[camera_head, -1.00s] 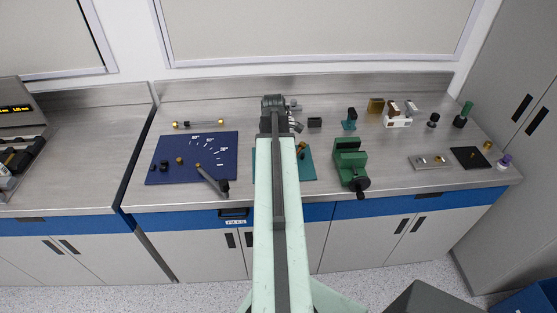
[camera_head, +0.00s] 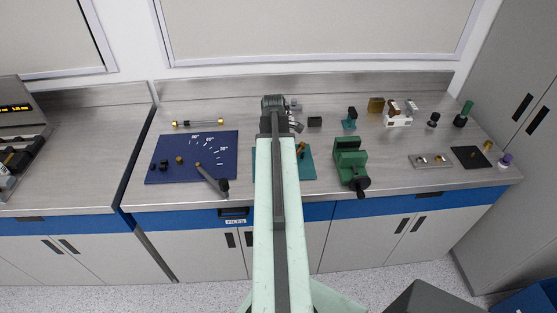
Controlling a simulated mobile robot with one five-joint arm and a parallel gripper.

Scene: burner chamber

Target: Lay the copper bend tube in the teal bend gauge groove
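A teal plate (camera_head: 309,171) lies on the steel bench, partly hidden behind my pale arm. It may be the bend gauge, but I cannot make out a groove. A small gold or copper-coloured piece (camera_head: 301,147) shows at the plate's upper part, right of my arm. I cannot tell whether it is the bend tube. My gripper (camera_head: 296,126) is at the far end of the arm, above the bench just behind the teal plate. Its fingers are small and dark, and I cannot see whether they hold anything.
A blue angle-marked mat (camera_head: 215,165) with small dark parts and a dark tool lies left. A brass-ended rod (camera_head: 198,124) lies behind it. A green vise (camera_head: 350,163) stands right of the teal plate. A small teal stand (camera_head: 349,123) and white block (camera_head: 398,120) stand farther back.

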